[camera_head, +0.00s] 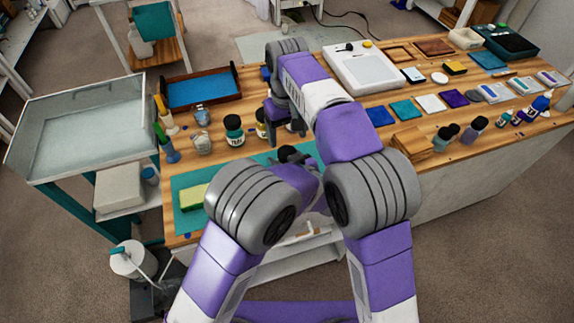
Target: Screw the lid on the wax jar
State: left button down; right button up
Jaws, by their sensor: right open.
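A small jar with yellowish contents and a dark top (262,124) stands on the wooden table, partly hidden behind my right gripper; I cannot tell for sure that it is the wax jar or whether its top is a separate lid. My right gripper (286,126) points down just right of this jar, open, with its fingers apart. I cannot make out anything held between them. My left arm is folded low in front of the teal mat; a dark part beyond it (290,154) may be my left gripper, mostly hidden, and its jaws cannot be read.
A dark jar with a pale label (234,130) and clear cups (202,143) stand to the left. A yellow-green sponge (193,197) lies on the teal mat (183,226). A blue-lined tray (236,82) and a white scale-like device (345,62) are behind. Coloured tiles and bottles crowd the right.

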aim_at(286, 152)
jog(key=r+n, duration=0.1)
jog(key=n, duration=0.2)
jog(key=shift+a+r, duration=0.1)
jog(key=shift+r, duration=0.3)
jog(key=shift+f, duration=4.05)
jog(key=c, duration=1.1)
jog(key=m, duration=0.6)
